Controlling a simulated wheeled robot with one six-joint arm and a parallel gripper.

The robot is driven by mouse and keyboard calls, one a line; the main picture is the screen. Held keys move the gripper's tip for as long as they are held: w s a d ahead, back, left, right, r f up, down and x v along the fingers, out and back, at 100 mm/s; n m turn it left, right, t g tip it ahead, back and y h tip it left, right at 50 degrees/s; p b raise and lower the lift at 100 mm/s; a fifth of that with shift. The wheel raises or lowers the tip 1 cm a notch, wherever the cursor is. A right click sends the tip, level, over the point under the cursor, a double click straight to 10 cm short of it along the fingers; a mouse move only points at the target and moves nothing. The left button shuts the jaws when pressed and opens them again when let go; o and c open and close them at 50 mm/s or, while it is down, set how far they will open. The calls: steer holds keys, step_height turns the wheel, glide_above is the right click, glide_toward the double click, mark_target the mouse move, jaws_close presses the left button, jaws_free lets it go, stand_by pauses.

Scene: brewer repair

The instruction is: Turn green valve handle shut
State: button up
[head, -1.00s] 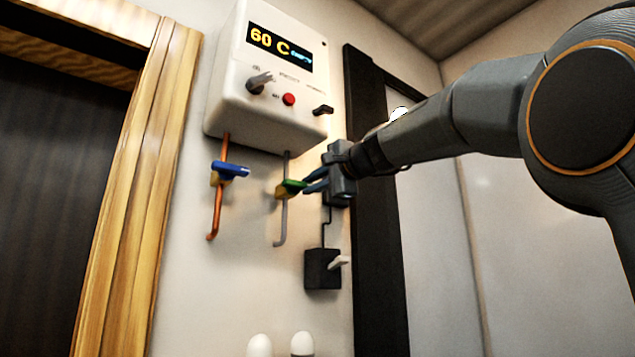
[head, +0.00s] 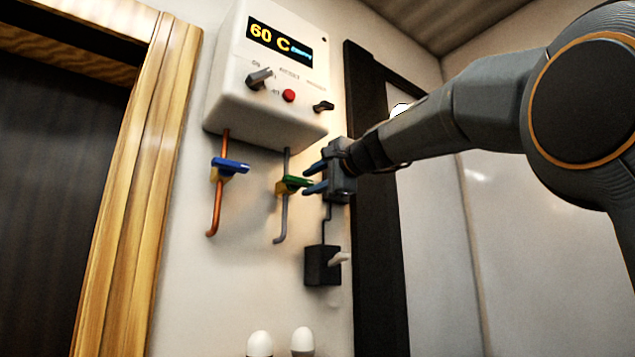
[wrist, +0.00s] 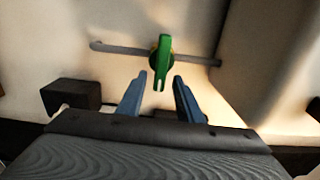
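The green valve handle (head: 295,181) sits on a brass valve on the grey pipe (head: 281,222) below the white brewer box. In the wrist view the green handle (wrist: 162,62) lies across the grey pipe (wrist: 120,49), its narrow end pointing toward my gripper. My gripper (head: 309,179) is at the right side of the handle. In the wrist view my gripper (wrist: 161,80) is open, with its blue fingers apart. The handle's tip lies between the fingertips or just ahead of them, with gaps on both sides. I see no contact.
The brewer box (head: 262,75) hangs above, its display reading 60 C. A blue handle (head: 230,165) is on the copper pipe (head: 215,210) to the left. A black switch box (head: 318,266) is below my gripper. Two white rounded objects (head: 260,344) stand at the bottom.

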steer(key=shift+s+d, duration=0.15)
steer(key=shift+d, duration=0.05)
steer(key=b+v, duration=0.3)
steer(key=v, duration=0.4)
steer(key=shift+s, duration=0.15)
steer(key=shift+f, duration=0.1)
